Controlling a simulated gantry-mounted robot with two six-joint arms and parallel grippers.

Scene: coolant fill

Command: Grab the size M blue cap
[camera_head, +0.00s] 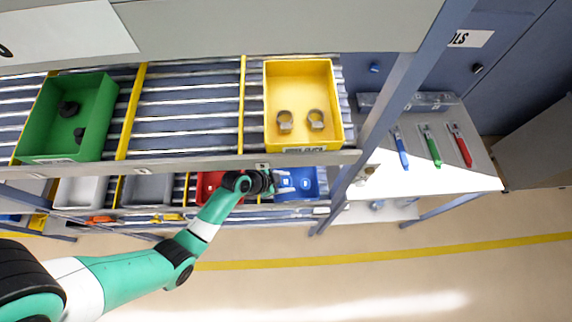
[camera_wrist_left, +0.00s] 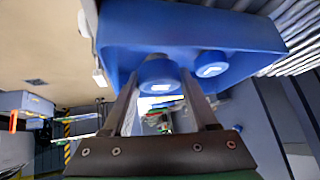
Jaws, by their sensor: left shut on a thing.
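A blue bin (camera_head: 312,193) sits on the lower shelf in the head view, and it fills the top of the left wrist view (camera_wrist_left: 200,32). My left gripper (camera_head: 278,183) reaches into it from the left. In the left wrist view its two fingers (camera_wrist_left: 157,82) are shut on a blue cap (camera_wrist_left: 158,72) with a white mark on its face. A second blue cap (camera_wrist_left: 211,64) sits beside it in the bin, apart from the fingers. The size marks are too small to read. My right gripper is not in view.
A red bin (camera_head: 207,184) stands left of the blue bin, partly behind my left arm. Above are a yellow bin (camera_head: 298,76) with two grey clamp-like parts and a green bin (camera_head: 95,122). The shelf's front beam (camera_head: 190,163) runs just above my gripper. Tools lie on a white table (camera_head: 440,180) at right.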

